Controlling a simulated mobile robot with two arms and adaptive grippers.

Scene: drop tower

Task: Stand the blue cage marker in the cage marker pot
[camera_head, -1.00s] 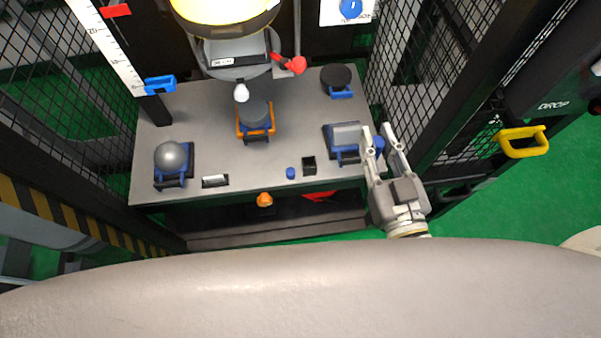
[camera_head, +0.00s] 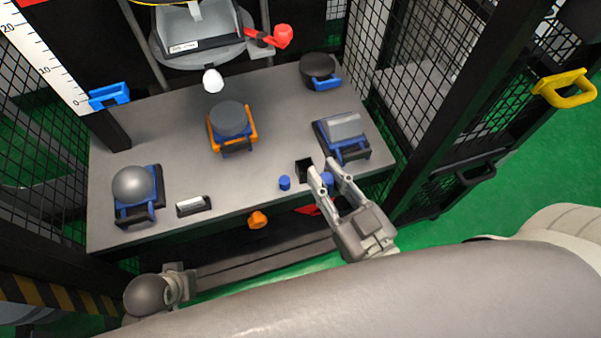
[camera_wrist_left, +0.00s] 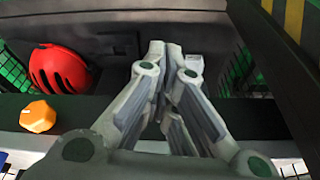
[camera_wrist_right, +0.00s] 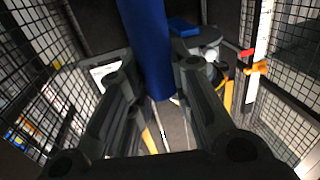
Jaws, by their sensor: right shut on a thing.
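The blue cage marker (camera_wrist_right: 148,50) is a blue cylinder. In the right wrist view it stands between the fingers of my right gripper (camera_wrist_right: 155,65), which is shut on it. In the head view the marker (camera_head: 327,180) shows between the fingertips of my right gripper (camera_head: 323,175), at the table's front right. The cage marker pot (camera_head: 304,168) is a small black square holder on the table, just left of these fingertips. I cannot tell how high the marker is above the table. My left gripper (camera_wrist_left: 166,48) has its fingertips together and holds nothing visible.
A short blue cylinder (camera_head: 285,183) stands left of the pot. The grey table (camera_head: 175,130) also bears a grey ball (camera_head: 133,184) on a blue cradle, a block (camera_head: 345,126) and a dark disc (camera_head: 230,118). Mesh walls flank it. A red helmet (camera_wrist_left: 58,68) lies below.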

